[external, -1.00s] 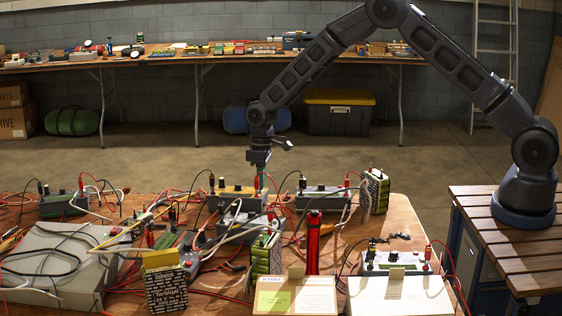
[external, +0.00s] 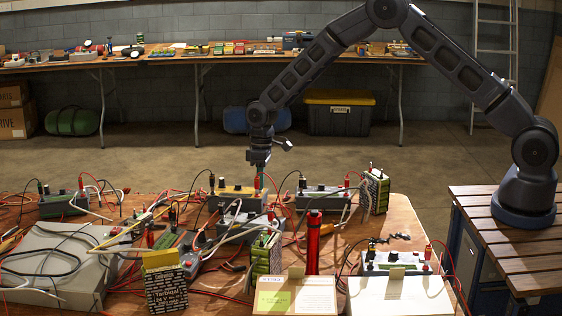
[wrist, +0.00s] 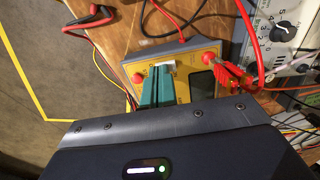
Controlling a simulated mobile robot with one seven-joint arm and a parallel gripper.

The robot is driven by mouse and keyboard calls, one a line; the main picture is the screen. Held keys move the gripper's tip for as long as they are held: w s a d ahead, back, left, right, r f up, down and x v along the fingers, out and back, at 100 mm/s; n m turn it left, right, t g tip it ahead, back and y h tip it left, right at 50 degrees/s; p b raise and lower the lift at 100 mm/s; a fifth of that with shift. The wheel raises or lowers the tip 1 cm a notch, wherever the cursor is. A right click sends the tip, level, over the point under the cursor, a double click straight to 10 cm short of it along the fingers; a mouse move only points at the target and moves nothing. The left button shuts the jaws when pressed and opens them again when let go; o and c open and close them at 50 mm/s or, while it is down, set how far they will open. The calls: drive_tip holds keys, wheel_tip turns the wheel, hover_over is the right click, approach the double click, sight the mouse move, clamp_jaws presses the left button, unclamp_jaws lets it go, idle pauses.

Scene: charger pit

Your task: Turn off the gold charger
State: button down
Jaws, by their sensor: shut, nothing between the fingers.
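The gold charger (external: 236,191) is a grey box with a gold top panel, standing near the back edge of the front table. In the wrist view its gold panel (wrist: 206,57) carries a dark display (wrist: 202,84), red terminals and a pale part (wrist: 162,66) at its upper edge. My gripper (external: 258,186) points down over the charger's right side. Its teal fingers (wrist: 158,75) are shut and empty, with their tips beside the pale part. I cannot tell whether they touch it. The fingers hide part of the panel.
A grey charger with a dial (wrist: 284,29) sits close beside it. Another charger (external: 322,198) and a green-yellow battery (external: 375,192) stand to the right. Red and black cables and clips lie around. Open floor lies beyond the table edge.

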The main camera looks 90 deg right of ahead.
drive_tip(key=shift+a+f, duration=0.25)
drive_tip(key=shift+a, duration=0.3)
drive_tip(key=shift+a+f, duration=0.25)
drive_tip(key=shift+a, duration=0.3)
drive_tip(key=d+r, duration=0.4)
drive_tip(key=r, duration=1.1)
drive_tip(key=shift+s+d, duration=0.15)
drive_tip(key=shift+a+r+h, duration=0.15)
drive_tip(key=shift+a+h, duration=0.45)
drive_tip(key=shift+a, duration=0.25)
drive_tip(key=f, duration=0.9)
drive_tip(key=a+f, duration=0.1)
drive_tip(key=f, duration=0.4)
